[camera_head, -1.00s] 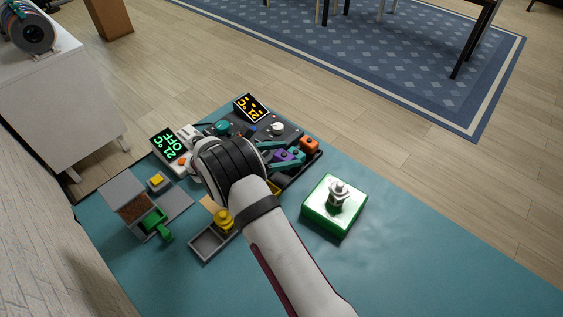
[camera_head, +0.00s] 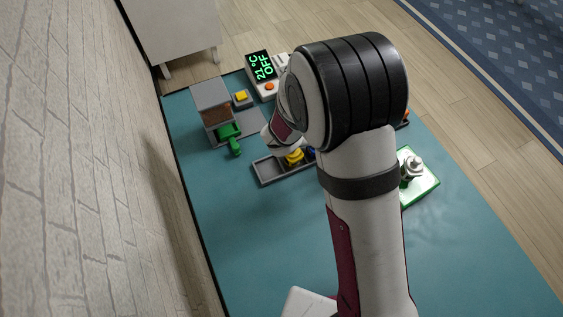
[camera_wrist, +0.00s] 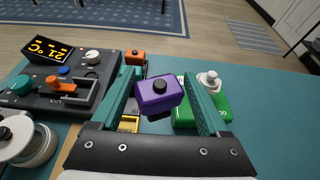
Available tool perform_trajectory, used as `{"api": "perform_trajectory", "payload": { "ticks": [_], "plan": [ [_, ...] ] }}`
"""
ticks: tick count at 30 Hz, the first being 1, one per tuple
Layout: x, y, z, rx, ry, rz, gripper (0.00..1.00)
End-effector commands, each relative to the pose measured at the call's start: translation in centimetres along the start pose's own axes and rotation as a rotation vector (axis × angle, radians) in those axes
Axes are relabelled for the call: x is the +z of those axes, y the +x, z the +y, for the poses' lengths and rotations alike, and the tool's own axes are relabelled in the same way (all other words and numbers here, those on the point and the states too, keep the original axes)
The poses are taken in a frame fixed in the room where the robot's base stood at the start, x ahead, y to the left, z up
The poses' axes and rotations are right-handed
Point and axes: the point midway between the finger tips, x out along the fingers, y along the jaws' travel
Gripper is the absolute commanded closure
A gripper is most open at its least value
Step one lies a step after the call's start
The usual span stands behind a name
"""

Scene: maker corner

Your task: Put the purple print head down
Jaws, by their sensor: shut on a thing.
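The purple print head (camera_wrist: 157,95), a block with a black knob on one face, sits between the two teal fingers of my gripper (camera_wrist: 161,82) in the wrist view. My gripper is shut on it. The print head is tilted and seems to be held above the table, though its height is hard to judge. In the head view my arm hides the print head and the fingers.
An orange block (camera_wrist: 135,57) and a yellow one (camera_wrist: 128,124) lie left of the print head; a green box (camera_wrist: 214,108) with a pale fitting stands right. A dark control station (camera_wrist: 70,85) is left. The teal mat (camera_head: 270,235) has free room in front.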

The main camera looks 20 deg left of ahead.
Motion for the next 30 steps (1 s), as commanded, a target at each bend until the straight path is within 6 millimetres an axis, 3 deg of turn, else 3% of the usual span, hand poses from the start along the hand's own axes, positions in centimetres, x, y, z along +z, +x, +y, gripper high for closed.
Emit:
{"api": "perform_trajectory", "payload": {
  "ticks": [3, 6, 9, 22, 27, 30],
  "plan": [
    [-2.0, -5.4, 0.7, 0.165, -0.069, 0.002, 0.85],
    [-3.4, -8.7, 0.6, 0.276, -0.114, 0.006, 0.85],
    [-4.2, -10.5, 0.4, 0.337, -0.138, 0.009, 0.85],
    [-12.6, -15.8, 6.1, 0.353, -0.144, 0.01, 0.85],
    [-14.4, -16.7, 7.2, 0.35, -0.144, 0.01, 0.85],
    [-16.3, -16.0, 7.3, 0.348, -0.147, 0.009, 0.85]
  ]
}}
